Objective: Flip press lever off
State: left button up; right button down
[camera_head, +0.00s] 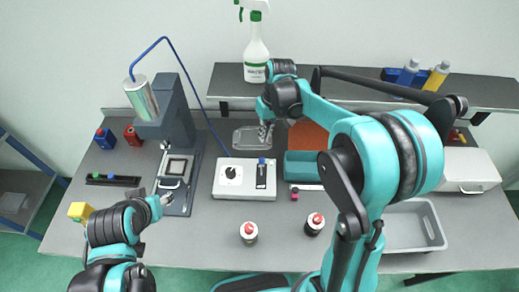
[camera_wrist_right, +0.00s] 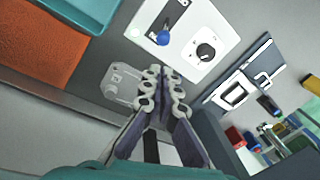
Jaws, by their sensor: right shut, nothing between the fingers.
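The press lever has a blue knob (camera_head: 262,161) and stands in a black slot plate on a white control box (camera_head: 229,188). The knob is at the plate's far end, away from me. In the right wrist view, the blue knob (camera_wrist_right: 163,39) shows ahead of the fingertips, beside a round black dial (camera_wrist_right: 205,50). My right gripper (camera_head: 265,135) is shut and empty, beyond the box and apart from the lever; its fingers also show in the wrist view (camera_wrist_right: 163,90). My left gripper (camera_head: 165,198) is low at the front of the press; its opening is unclear.
The dark press (camera_head: 178,110) stands left of the box, with a blue hose running from its cylinder. A clear tray (camera_head: 246,138) lies behind the box near my right gripper. A teal bin (camera_head: 301,165) is close on the right.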

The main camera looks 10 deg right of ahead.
jog(key=f, duration=0.3)
jog(key=a+f+b, duration=0.1)
jog(key=f, duration=0.2)
jog(key=f+b, duration=0.1)
jog(key=f, duration=0.3)
jog(key=shift+w+a, duration=0.1)
jog(key=shift+a, duration=0.15)
jog(key=shift+r, duration=0.15)
jog(key=shift+s+a+r+t+h, duration=0.2)
jog(key=shift+s+t, duration=0.25)
jog(key=shift+t, duration=0.15)
jog(key=shift+s+a+r+t+h, duration=0.1)
jog(key=shift+s+r+t+h, duration=0.1)
jog(key=shift+s+t, duration=0.35)
jog(key=shift+s+a+r+t+b, duration=0.1)
jog(key=shift+s+t+b, duration=0.1)
jog(key=shift+s+t, duration=0.25)
jog(key=shift+s+a+r+t+b, duration=0.1)
jog(key=shift+s+t+b, duration=0.1)
jog(key=shift+t, duration=0.3)
jog(key=s+t+b, duration=0.1)
jog(key=s+t+h+b, duration=0.1)
jog(key=t, duration=0.1)
jog(key=shift+s+a+n, duration=0.3)
jog(key=shift+a+n, duration=0.1)
jog(key=shift+w+d+r, duration=0.1)
jog(key=shift+r, duration=0.1)
jog(key=shift+w, duration=0.1)
jog(key=shift+p, duration=0.3)
